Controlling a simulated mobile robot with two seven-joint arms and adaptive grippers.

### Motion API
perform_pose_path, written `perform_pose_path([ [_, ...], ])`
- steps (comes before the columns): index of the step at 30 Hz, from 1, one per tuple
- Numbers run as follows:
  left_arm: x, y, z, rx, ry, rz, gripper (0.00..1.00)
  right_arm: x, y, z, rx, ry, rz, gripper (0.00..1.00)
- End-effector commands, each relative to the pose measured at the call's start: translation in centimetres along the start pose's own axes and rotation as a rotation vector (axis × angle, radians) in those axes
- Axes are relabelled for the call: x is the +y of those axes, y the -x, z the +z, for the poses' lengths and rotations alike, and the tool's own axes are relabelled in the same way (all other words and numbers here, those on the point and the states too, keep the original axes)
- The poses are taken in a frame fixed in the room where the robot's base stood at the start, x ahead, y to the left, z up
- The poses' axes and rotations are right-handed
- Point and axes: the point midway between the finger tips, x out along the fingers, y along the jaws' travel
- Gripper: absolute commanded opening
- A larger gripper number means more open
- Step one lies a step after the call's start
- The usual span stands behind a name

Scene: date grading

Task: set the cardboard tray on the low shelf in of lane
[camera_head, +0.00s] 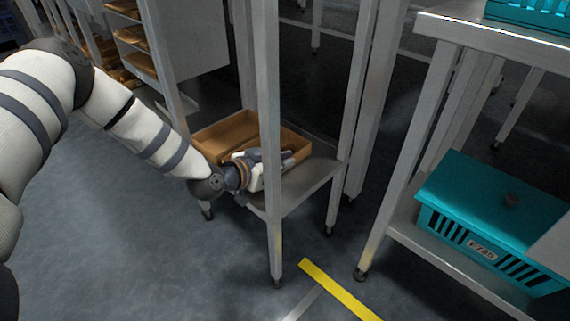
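The brown cardboard tray (217,129) sits on the low metal shelf (318,180) of a narrow steel stand, toward its back left. My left gripper (280,162) is low at the tray's front side, overlapping its near wall in the head view. A stand leg crosses in front of the gripper and hides part of the fingers, so I cannot tell whether they are open or shut, or touch the tray. The tray's lower front part is hidden behind my gripper and the leg. My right gripper is out of view.
The stand's front leg (272,230) stands close beside my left gripper. A teal crate (490,205) rests on the lower shelf of a steel table at right. A rack with brown trays (135,35) stands at back left. Yellow tape (335,288) marks the open floor.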

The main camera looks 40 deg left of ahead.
Motion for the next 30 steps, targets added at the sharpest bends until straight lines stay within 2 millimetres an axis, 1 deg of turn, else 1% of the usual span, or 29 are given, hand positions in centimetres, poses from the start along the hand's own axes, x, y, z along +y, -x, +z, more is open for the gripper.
perform_pose_path([
  [4,0.0,-0.1,0.4,-0.001,0.000,0.000,0.00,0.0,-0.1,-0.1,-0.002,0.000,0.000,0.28],
  [5,0.0,-0.1,0.4,-0.001,0.000,0.000,0.06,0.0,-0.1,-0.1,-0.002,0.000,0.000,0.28],
  [6,0.0,-0.1,0.4,-0.001,0.000,0.000,0.15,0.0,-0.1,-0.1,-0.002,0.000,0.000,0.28],
  [7,0.0,-0.1,0.4,-0.001,0.000,0.000,0.22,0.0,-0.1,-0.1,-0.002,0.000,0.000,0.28],
  [8,0.0,-0.1,0.3,-0.001,0.000,0.000,0.25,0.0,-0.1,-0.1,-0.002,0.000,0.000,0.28],
  [15,0.0,-0.1,0.3,-0.001,0.000,0.000,0.25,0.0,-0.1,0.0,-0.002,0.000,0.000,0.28],
  [18,-0.1,0.2,-0.3,0.001,0.000,-0.001,0.25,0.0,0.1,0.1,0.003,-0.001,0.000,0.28],
  [20,-0.1,1.4,-0.4,0.000,0.001,-0.002,0.25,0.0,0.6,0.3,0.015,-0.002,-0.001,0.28],
  [24,-0.1,5.4,-0.9,0.004,0.001,-0.001,0.25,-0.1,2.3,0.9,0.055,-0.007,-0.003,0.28],
  [27,-0.1,8.1,-0.8,0.003,0.002,-0.002,0.25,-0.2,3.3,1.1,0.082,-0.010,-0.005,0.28],
  [30,-0.1,10.2,-0.7,0.002,0.002,-0.002,0.25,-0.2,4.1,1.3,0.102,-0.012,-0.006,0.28],
])
